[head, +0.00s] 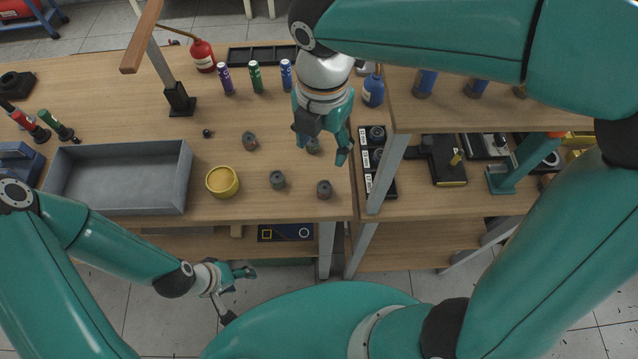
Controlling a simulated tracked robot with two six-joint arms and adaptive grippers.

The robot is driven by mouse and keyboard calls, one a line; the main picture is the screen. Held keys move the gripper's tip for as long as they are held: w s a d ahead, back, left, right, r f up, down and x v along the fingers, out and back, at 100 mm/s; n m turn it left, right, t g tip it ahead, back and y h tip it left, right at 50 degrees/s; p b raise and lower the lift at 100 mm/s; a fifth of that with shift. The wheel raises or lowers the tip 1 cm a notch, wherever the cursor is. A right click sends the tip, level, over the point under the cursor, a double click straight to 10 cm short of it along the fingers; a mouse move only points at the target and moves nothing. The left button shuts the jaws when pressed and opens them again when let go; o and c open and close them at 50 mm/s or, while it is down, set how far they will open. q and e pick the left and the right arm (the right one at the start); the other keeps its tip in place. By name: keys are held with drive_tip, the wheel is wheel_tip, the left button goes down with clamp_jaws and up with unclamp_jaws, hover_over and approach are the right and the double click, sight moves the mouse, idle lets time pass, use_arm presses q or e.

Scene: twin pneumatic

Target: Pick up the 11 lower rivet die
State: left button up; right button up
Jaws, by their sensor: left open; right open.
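Several small dark grey cylindrical dies stand on the wooden table: one (250,141) at the back left, one (277,180) in front of it, and one (324,190) near the front edge. Another die (313,146) shows between the fingers of my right gripper (322,146). That gripper is open and points down over this die; I cannot tell if it touches it. Markings on the dies are too small to read, so I cannot tell which is the 11 lower rivet die. My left gripper (238,294) is open and empty, low in front of the table.
A yellow round container (222,182) and a grey tray (185,178) stand left of the dies. A labelled black rack (382,188) stands close on the right, beside a shelf post (388,172). Coloured cans (255,76) stand behind.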

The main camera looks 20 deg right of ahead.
hover_over(324, 187)
wheel_tip(324, 187, down, 9)
drive_tip(key=shift+d+f+b, duration=0.15)
drive_tip(key=shift+b, duration=0.2)
drive_tip(key=shift+f, duration=2.8)
clamp_jaws()
